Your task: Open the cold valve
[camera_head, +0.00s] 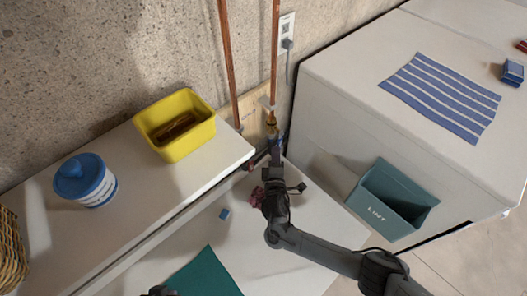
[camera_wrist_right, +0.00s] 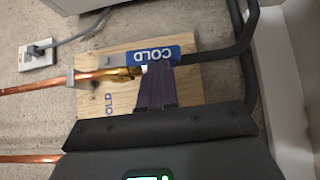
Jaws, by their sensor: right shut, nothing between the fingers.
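The cold valve is a brass fitting (camera_wrist_right: 122,74) on a copper pipe, in front of a wooden board (camera_wrist_right: 186,92). Its blue handle (camera_wrist_right: 150,56), lettered COLD, lies roughly in line with the pipe in the right wrist view. In the head view the brass valve (camera_head: 271,119) is small, at the foot of the right-hand pipe. My right gripper (camera_wrist_right: 156,68) is shut and empty, its fingertips at the lower edge of the blue handle; contact is unclear. It also shows in the head view (camera_head: 277,146). A dark piece of my left gripper (camera_head: 160,291) shows at the bottom edge.
A white washer-like cabinet (camera_head: 325,125) with a teal LINT bin (camera_head: 393,199) stands to the right. A white shelf (camera_head: 220,157) with a yellow bin (camera_head: 175,144) and a blue-lidded jar (camera_head: 86,182) is to the left. A second copper pipe (camera_head: 228,60) runs beside the first.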

